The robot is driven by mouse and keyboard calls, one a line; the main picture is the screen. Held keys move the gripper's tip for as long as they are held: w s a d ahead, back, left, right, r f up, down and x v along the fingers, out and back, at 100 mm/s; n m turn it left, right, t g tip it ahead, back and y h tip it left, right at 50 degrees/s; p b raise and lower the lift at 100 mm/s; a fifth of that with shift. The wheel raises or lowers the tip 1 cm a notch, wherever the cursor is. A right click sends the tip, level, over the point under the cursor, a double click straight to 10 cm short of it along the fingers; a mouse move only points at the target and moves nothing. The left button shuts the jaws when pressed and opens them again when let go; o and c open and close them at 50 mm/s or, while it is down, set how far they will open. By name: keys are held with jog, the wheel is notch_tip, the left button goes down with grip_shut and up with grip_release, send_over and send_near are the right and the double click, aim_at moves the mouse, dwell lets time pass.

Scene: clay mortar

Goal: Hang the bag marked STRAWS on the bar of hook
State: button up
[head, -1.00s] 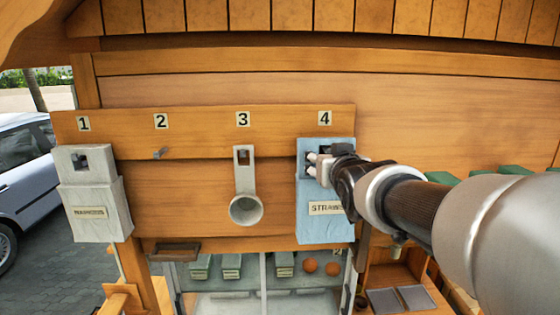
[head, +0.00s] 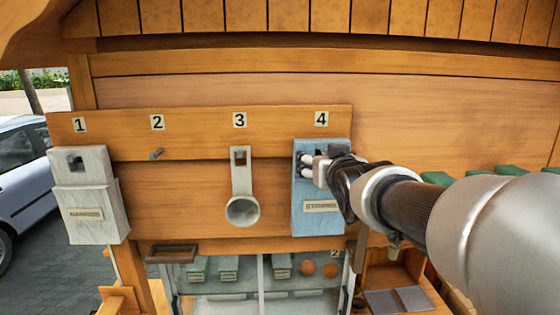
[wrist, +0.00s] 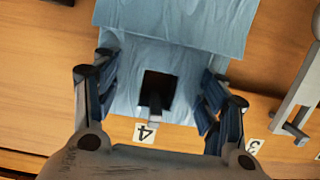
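The blue bag marked STRAWS (head: 318,222) is at hook 4, against the board, with its label facing out. In the wrist view the bag (wrist: 170,30) appears upside down, and the grey bar of hook 4 (wrist: 154,103) shows through the square hole in its upper panel. The bar's tip overlaps the strip above the hole. My gripper (wrist: 158,92) has its fingers spread wide, one at each side edge of the upper panel. It looks open; whether the pads still touch the edges is hard to tell. In the head view my gripper (head: 320,168) partly covers the hole.
A pale bag (head: 92,222) hangs at hook 1. Hook 2 (head: 157,153) is bare. A grey scoop or funnel (head: 241,185) hangs at hook 3, close left of the blue bag. A small wooden ledge (head: 172,254) and a glass case with orange balls (head: 307,267) are below.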

jog(key=shift+o, duration=1)
jog(key=v, duration=0.7)
jog(key=s+f+g+b, duration=0.3)
jog(key=s+f+b, duration=0.6)
jog(key=f, duration=0.7)
jog(key=s+f+g+b, duration=0.4)
jog(key=s+f+b, duration=0.5)
jog(key=f, duration=0.8)
jog(key=s+f+g+b, duration=0.4)
jog(key=s+f+b, duration=0.5)
jog(key=f, duration=0.8)
jog(key=s, duration=0.3)
jog(key=shift+s+f, duration=0.2)
jog(key=shift+s, duration=0.15)
